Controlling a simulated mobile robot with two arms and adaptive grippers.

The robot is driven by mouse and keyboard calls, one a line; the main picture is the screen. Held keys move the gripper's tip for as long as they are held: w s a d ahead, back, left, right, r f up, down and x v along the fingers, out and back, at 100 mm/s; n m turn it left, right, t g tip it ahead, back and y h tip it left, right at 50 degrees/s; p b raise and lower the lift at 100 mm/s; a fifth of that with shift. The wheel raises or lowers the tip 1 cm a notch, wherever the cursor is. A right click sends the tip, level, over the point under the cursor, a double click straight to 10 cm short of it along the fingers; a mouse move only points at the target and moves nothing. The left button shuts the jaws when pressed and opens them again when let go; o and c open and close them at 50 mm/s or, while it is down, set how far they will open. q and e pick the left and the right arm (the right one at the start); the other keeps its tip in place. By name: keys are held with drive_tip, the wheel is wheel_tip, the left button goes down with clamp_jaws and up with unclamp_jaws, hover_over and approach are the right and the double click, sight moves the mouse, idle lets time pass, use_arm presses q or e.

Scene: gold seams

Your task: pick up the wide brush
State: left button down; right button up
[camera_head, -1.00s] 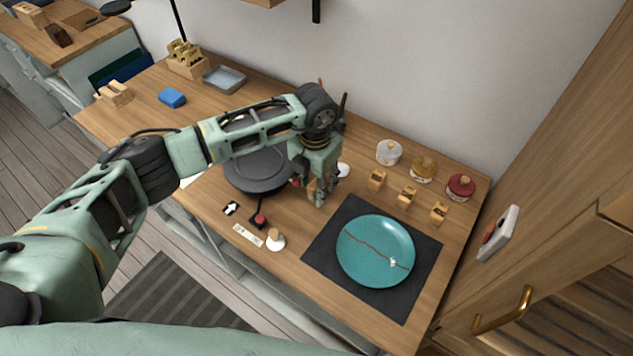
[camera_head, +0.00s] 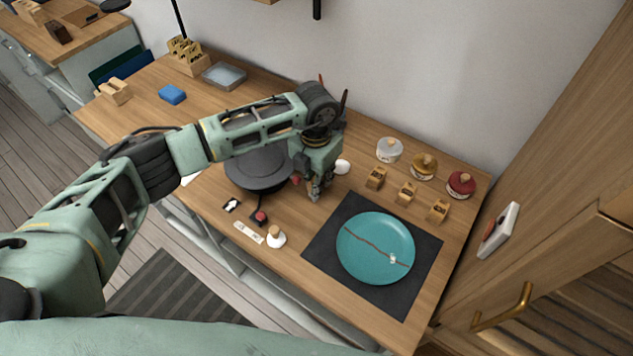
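My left arm reaches in from the left, and its gripper (camera_head: 318,188) points down over the middle of the table (camera_head: 215,105). The fingers are small and seen from above, so I cannot tell if they are open or shut. I see no brush clearly. A thin reddish tip (camera_head: 321,79) and a dark handle-like tip (camera_head: 344,97) stick up behind my wrist; what they belong to is hidden. I cannot tell if either is the wide brush. My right gripper is not in view.
A teal plate (camera_head: 362,238) with a brown seam lies on a dark mat (camera_head: 410,291). Several small wooden blocks (camera_head: 376,177) and lidded jars (camera_head: 389,151) stand to the right. A dark round turntable (camera_head: 253,178) is left of the gripper. A white-based knob (camera_head: 276,238) sits near the front edge.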

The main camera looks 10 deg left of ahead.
use_arm(q)
wheel_tip(320, 180, up, 4)
drive_tip(key=shift+w+f+b, duration=0.1)
drive_tip(key=shift+b, duration=1)
drive_tip(key=s+d+r+b, duration=0.1)
drive_tip(key=d+r+b, duration=0.1)
drive_tip(key=d, duration=0.3)
drive_tip(key=s+d+r+b, duration=0.1)
drive_tip(key=d+r+b, duration=0.1)
drive_tip(key=d+r, duration=0.3)
drive_tip(key=shift+s+d, duration=0.15)
drive_tip(key=shift+d, duration=0.6)
drive_tip(key=shift+r, duration=0.1)
drive_tip(key=c, duration=2.3)
unclamp_jaws()
clamp_jaws()
